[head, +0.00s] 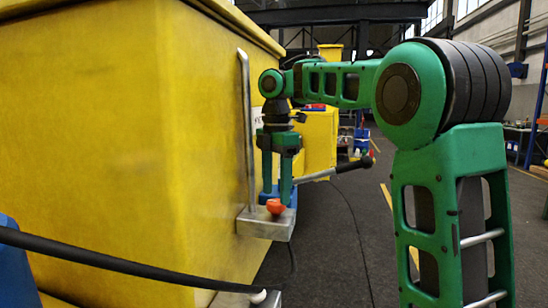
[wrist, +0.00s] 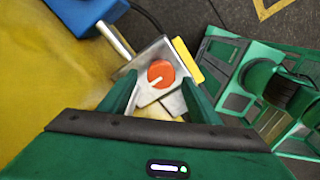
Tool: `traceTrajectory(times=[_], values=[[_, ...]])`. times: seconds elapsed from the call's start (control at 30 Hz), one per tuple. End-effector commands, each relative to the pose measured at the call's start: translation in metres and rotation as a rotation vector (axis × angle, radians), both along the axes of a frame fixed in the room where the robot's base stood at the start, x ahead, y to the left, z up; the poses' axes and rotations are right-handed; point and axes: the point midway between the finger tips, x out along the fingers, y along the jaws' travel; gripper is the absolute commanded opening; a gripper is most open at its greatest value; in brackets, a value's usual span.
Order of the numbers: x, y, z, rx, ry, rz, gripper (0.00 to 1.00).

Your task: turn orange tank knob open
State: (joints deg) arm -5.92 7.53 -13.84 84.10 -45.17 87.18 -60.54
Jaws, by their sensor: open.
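The orange knob (head: 274,206) sits on a small metal bracket (head: 258,228) at the lower side of the yellow tank (head: 110,150). In the wrist view the knob (wrist: 161,74) is round with a pale pointer mark, on the metal plate (wrist: 144,58). My gripper (head: 277,190) points down behind and above the knob in the head view. I cannot tell the exact height gap.
A vertical metal pipe (head: 247,130) runs up the tank beside my gripper. A lever with a black handle (head: 353,164) sticks out to the right. A black hose (head: 130,267) crosses the lower left.

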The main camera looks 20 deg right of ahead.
Motion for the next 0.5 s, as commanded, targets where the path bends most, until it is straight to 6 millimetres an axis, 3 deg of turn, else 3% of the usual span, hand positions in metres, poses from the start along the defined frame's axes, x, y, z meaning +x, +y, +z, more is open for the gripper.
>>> traceTrajectory(times=[0.5], values=[[0.001,-0.001,0.020,-0.003,-0.001,-0.003,0.57]])
